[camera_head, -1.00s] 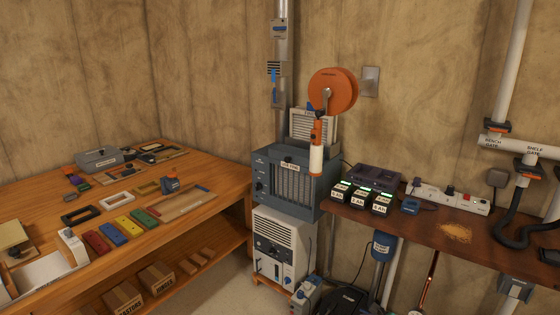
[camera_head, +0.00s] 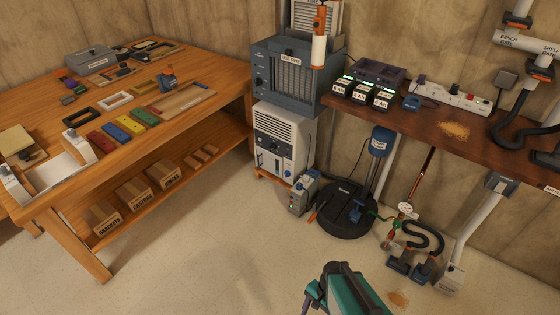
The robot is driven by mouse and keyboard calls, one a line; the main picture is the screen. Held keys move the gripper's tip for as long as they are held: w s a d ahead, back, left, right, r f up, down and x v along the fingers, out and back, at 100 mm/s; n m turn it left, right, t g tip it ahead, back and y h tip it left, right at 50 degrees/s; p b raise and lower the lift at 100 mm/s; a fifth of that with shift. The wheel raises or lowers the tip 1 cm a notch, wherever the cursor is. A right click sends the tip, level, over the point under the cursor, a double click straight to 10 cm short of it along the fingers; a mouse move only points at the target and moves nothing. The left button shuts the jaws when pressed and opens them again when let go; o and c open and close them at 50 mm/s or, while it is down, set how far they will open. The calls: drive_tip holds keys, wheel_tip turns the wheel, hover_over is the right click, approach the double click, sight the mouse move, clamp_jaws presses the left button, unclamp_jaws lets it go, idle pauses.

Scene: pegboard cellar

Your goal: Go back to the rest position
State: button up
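The task names no object apart from my own rest position. No gripper fingers show in the head view. A teal and black shape (camera_head: 345,290) rises from the bottom edge, right of centre. I cannot tell whether it is part of my arm or a separate thing.
A wooden workbench (camera_head: 215,88) with tools and coloured blocks stands at left. A grey heater-like unit (camera_head: 290,75) sits on a white one (camera_head: 280,140) in the corner. A brown shelf (camera_head: 425,118) with chargers is at right. Hoses lie below. The floor (camera_head: 210,240) in front is mostly clear.

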drive_tip(key=s+d+n+g+h, duration=0.2)
drive_tip(key=s+d+n, duration=0.2)
drive_tip(key=n, duration=0.5)
drive_tip(key=shift+s+d+r, duration=0.25)
drive_tip(key=shift+d+r, duration=0.1)
drive_tip(key=shift+r, duration=0.05)
